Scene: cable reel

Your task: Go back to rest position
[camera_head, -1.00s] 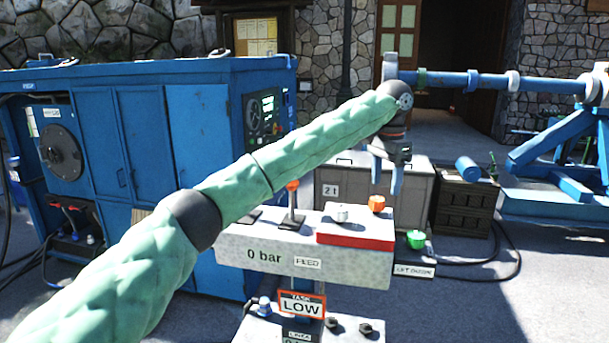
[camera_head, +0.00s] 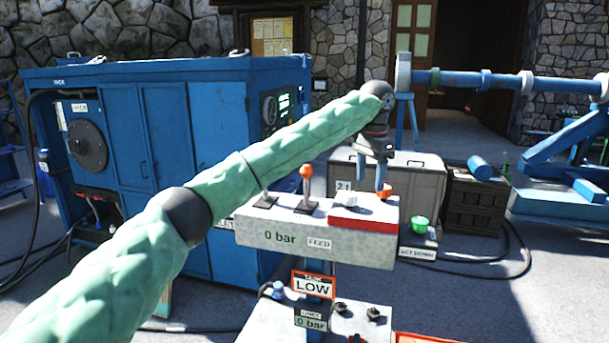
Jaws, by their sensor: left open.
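My left arm reaches in from the lower left in a green padded sleeve. My left gripper (camera_head: 382,188) hangs at its end with its blue fingers pointing down. It is open and appears empty, in front of the grey crate and over the back right of the control box in the picture. Whether it touches the orange knob (camera_head: 387,190) behind the fingers cannot be told. The grey control box (camera_head: 300,239) reads "0 bar" and "FEED" and carries an orange-topped lever (camera_head: 307,188), a pale knob and a red-edged panel (camera_head: 362,225). My right gripper is not in view.
A large blue cabinet (camera_head: 146,150) stands at the left. A lower panel with a "LOW" sign (camera_head: 312,285) is in front. A grey crate (camera_head: 415,187), a dark crate (camera_head: 473,209) and a blue reel stand (camera_head: 560,160) are at the right. Hoses lie on the floor.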

